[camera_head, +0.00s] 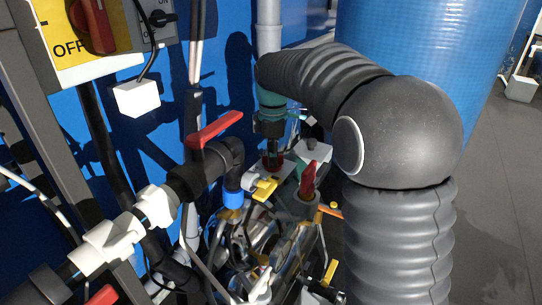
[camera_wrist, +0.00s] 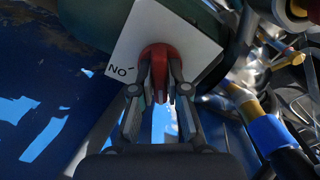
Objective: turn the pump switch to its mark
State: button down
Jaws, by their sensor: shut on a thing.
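The pump switch (camera_wrist: 160,55) is a red knob on a white plate (camera_wrist: 195,40) in the wrist view. The plate has dark letters that read "NO" in this view, with a short dark mark beside them. My gripper (camera_wrist: 160,92) has one finger on each side of the knob's red handle and is shut on it. The handle points toward my palm in this view. In the head view my gripper (camera_head: 273,152) points down at a small red knob (camera_head: 272,162), low in the middle; its fingers hide part of that knob.
Another red handle (camera_head: 309,180) stands just right of my gripper. A red-handled valve (camera_head: 215,130) on black pipework is to the left. A yellow panel (camera_head: 62,40) marked "OFF" is at upper left. A blue tank (camera_head: 430,40) stands behind.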

jog(key=shift+w+d+r+n, duration=0.1)
jog(key=shift+w+d+n, duration=0.05)
jog(key=shift+n, duration=0.95)
jog(key=c, duration=1.2)
grip_release()
jog(key=shift+w+d, duration=0.1)
jog(key=shift+o, duration=0.2)
notch_tip(320, 180, up, 12)
